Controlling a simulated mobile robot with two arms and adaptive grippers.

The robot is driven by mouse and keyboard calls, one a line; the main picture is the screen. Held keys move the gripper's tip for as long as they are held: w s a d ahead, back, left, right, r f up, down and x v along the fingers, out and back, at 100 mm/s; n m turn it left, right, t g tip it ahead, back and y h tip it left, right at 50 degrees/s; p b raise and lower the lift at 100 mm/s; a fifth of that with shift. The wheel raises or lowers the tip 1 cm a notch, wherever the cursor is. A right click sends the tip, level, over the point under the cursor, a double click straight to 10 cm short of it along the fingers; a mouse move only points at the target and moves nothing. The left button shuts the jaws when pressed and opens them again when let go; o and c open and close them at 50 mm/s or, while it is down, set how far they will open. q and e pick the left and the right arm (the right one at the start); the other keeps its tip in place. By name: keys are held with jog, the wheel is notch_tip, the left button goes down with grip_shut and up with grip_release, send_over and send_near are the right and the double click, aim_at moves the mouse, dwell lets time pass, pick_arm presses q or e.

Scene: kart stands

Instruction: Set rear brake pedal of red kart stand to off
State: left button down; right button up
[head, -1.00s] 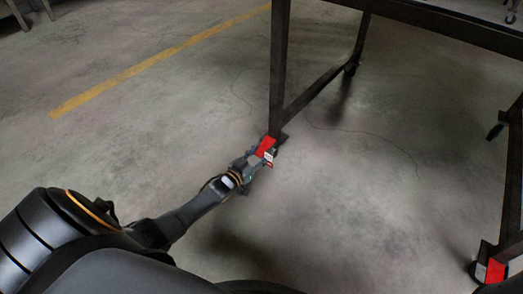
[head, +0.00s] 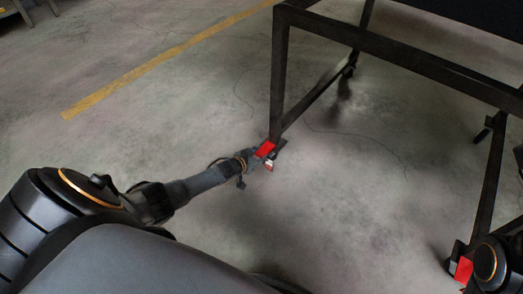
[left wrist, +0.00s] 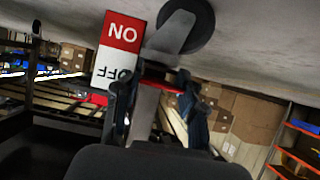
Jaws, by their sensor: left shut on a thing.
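The dark-framed kart stand (head: 278,85) stands on the floor, with a red-marked caster (head: 265,149) at the foot of its near left leg. My left gripper (head: 258,160) reaches in low at that caster. In the left wrist view, a sign (left wrist: 117,48) with a red ON half and a white OFF half appears upside down beside the caster wheel (left wrist: 187,25). The fingers of my left gripper (left wrist: 154,88) are closed around the pale grey brake pedal (left wrist: 145,113). The pedal's exact setting cannot be told. My right gripper is not in view.
Another red-marked caster (head: 463,269) is at the stand's near right leg, close to part of my right arm at the lower right edge. Open concrete floor lies under and left of the stand. Shelving and boxes (left wrist: 245,115) stand far off in the left wrist view.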

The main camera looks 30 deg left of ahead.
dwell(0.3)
pick_arm(q)
jog(key=c, duration=0.8)
grip_release()
jog(key=shift+o, duration=0.2)
jog(key=v, duration=1.2)
jog(key=shift+r, duration=0.2)
jog(key=shift+a, duration=0.1)
